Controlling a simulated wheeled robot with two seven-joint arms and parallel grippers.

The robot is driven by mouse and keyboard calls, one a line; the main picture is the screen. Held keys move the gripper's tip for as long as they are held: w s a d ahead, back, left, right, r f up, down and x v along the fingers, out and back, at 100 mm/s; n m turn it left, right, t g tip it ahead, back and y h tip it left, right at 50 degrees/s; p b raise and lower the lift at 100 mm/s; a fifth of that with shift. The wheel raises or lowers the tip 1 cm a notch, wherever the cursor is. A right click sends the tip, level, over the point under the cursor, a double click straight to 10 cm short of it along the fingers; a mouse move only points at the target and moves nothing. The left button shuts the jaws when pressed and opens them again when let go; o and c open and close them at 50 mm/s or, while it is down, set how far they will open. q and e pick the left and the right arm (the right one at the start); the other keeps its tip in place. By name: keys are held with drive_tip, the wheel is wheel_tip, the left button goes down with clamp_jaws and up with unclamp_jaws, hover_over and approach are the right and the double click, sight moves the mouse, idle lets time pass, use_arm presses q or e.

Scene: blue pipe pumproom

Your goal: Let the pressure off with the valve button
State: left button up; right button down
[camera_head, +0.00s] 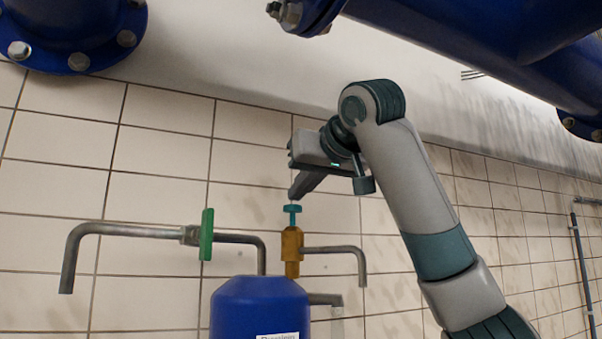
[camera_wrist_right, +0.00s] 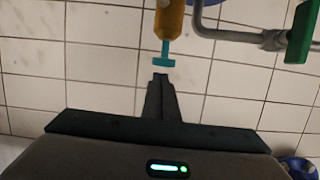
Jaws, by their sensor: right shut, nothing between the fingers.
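The valve is a yellow-brass body (camera_head: 291,246) standing on top of a blue tank (camera_head: 258,304). Its teal T-shaped button (camera_head: 292,209) sticks up from the top of the brass body. In the right wrist view the button (camera_wrist_right: 163,61) and the brass body (camera_wrist_right: 169,18) show just beyond my fingertips. My right gripper (camera_head: 294,195) is shut and empty, pointing down at the button from above. A narrow gap seems to separate the fingertips (camera_wrist_right: 160,76) from the button. My left gripper is not in view.
A grey pipe (camera_head: 125,230) with a green lever handle (camera_head: 207,234) runs left of the valve. A short bent outlet pipe (camera_head: 340,250) goes right from the brass body. Large blue flanged pipes (camera_head: 470,45) hang above. A tiled wall stands behind.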

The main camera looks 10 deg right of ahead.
drive_tip(key=shift+f, duration=0.3)
